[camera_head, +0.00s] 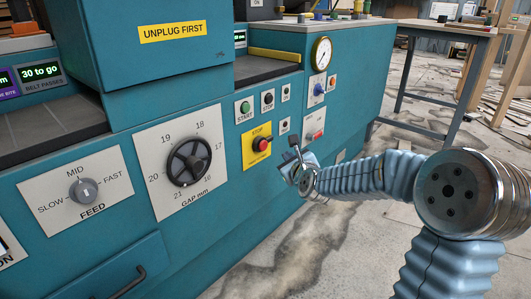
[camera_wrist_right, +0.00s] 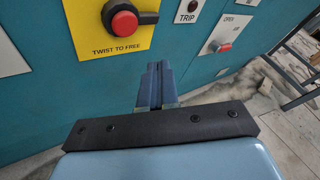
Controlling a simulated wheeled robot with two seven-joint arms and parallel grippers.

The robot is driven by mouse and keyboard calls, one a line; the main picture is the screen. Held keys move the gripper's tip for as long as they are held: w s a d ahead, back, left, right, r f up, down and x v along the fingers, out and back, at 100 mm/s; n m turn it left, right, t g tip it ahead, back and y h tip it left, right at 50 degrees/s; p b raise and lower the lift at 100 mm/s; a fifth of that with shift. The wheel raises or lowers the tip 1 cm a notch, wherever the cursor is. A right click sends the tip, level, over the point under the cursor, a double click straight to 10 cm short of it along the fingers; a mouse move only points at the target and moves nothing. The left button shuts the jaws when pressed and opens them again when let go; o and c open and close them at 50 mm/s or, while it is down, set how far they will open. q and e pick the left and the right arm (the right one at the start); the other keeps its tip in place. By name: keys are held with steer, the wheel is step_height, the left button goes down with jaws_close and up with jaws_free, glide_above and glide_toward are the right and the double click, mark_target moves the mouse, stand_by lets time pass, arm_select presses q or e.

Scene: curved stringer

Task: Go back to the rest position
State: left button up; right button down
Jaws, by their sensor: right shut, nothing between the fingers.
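My right gripper (camera_head: 297,146) is in front of the teal machine (camera_head: 227,112), just right of and slightly below the red stop button (camera_head: 262,144) on its yellow plate. In the right wrist view its two blue fingers (camera_wrist_right: 157,82) are together with nothing between them. That view shows the red button (camera_wrist_right: 124,23) up and to the left of the fingers, apart from them. My right arm reaches in from the right side of the head view. My left gripper is not in view.
A red-handled open/shut control (camera_wrist_right: 222,47) is right of the fingers. A metal-legged table (camera_head: 440,32) stands behind right.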

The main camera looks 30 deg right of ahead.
stand_by(0.4)
steer(key=s+a+f+n+g+y+p, duration=0.2)
steer(key=s+a+f+n+g+p, duration=0.15)
steer(key=a+f+n, duration=0.55)
steer(key=s+a+f+n+g+y+p, duration=0.35)
steer(key=a+f+n, duration=0.3)
steer(key=f, duration=0.55)
steer(key=s+a+f+n+g+y+p, duration=0.1)
steer(key=s+a+f+n+g+p, duration=0.1)
steer(key=s+n, duration=0.6)
steer(key=s+a+f+n+g+p, duration=0.2)
steer(key=s+a+f+n+g, duration=0.3)
steer(key=s, duration=0.8)
steer(key=a+f+n, duration=0.2)
steer(key=a+n, duration=0.1)
steer(key=a, duration=0.1)
steer(key=shift+s+f+y+p, duration=0.2)
steer(key=shift+f+y+p, duration=0.05)
steer(key=shift+y+p, duration=0.15)
steer(key=shift+w, duration=0.1)
